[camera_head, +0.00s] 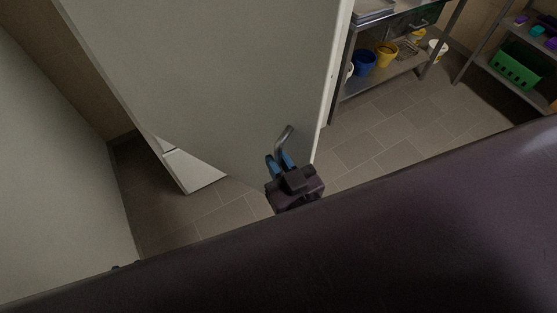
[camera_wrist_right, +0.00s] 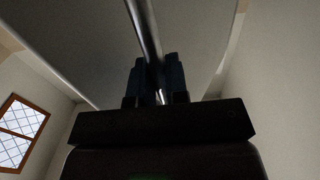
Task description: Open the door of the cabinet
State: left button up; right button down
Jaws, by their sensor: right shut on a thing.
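The cabinet door (camera_head: 215,70) is a large pale grey-green panel across the upper middle of the head view. Its edge faces right, and floor shows below and on both sides of it. A curved metal handle (camera_head: 284,138) stands near that edge. My right gripper (camera_head: 280,164), with blue fingers, is shut on the handle. In the right wrist view the metal handle bar (camera_wrist_right: 145,30) runs down between the fingers of the right gripper (camera_wrist_right: 158,75). The fingers hide part of the handle. My left gripper is in neither view.
A metal shelf (camera_head: 385,78) with a blue bucket (camera_head: 364,62) and a yellow bucket (camera_head: 386,53) stands at upper right. A green basket (camera_head: 516,66) sits on another rack. A white box-like part (camera_head: 192,170) shows below the door. Tiled floor (camera_head: 375,140) right of the door is clear.

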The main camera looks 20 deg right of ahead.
jog(key=c, duration=1.1)
grip_release()
jog(key=shift+c, duration=0.2)
jog(key=s+d+b, duration=0.1)
jog(key=s+b, duration=0.1)
jog(key=s, duration=0.8)
jog(key=shift+s, duration=0.4)
jog(key=shift+d, duration=0.1)
